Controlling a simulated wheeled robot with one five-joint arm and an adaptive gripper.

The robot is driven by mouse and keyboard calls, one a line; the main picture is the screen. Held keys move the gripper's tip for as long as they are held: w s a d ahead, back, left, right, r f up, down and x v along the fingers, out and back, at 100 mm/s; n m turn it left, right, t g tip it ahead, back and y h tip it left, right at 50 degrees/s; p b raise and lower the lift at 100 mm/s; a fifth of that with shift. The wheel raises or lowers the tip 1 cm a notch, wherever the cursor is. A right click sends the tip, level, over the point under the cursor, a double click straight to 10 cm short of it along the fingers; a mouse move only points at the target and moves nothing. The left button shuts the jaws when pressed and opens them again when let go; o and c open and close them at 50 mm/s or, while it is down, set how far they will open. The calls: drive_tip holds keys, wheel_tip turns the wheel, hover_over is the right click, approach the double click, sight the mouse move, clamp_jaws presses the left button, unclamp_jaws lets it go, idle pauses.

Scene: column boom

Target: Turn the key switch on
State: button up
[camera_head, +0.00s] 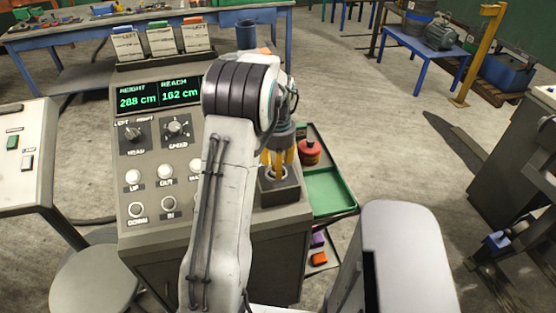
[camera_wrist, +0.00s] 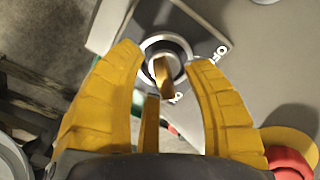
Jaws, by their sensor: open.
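The key switch is a round metal-ringed lock (camera_wrist: 183,49) on a dark plate, with a gold key (camera_wrist: 162,72) in it. I cannot tell which mark the key is set to. My gripper (camera_wrist: 162,54) is open, with yellow fingers on both sides of the key and lock and a third finger below. No finger clearly touches the key. In the head view my gripper (camera_head: 277,158) points down over the dark switch box (camera_head: 281,193) at the console's right side.
The grey console (camera_head: 180,218) has a display, dials and several buttons left of my arm. A stool (camera_head: 92,280) is at lower left.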

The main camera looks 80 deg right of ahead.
wheel_tip(320, 180, up, 12)
idle(0.6)
idle(0.8)
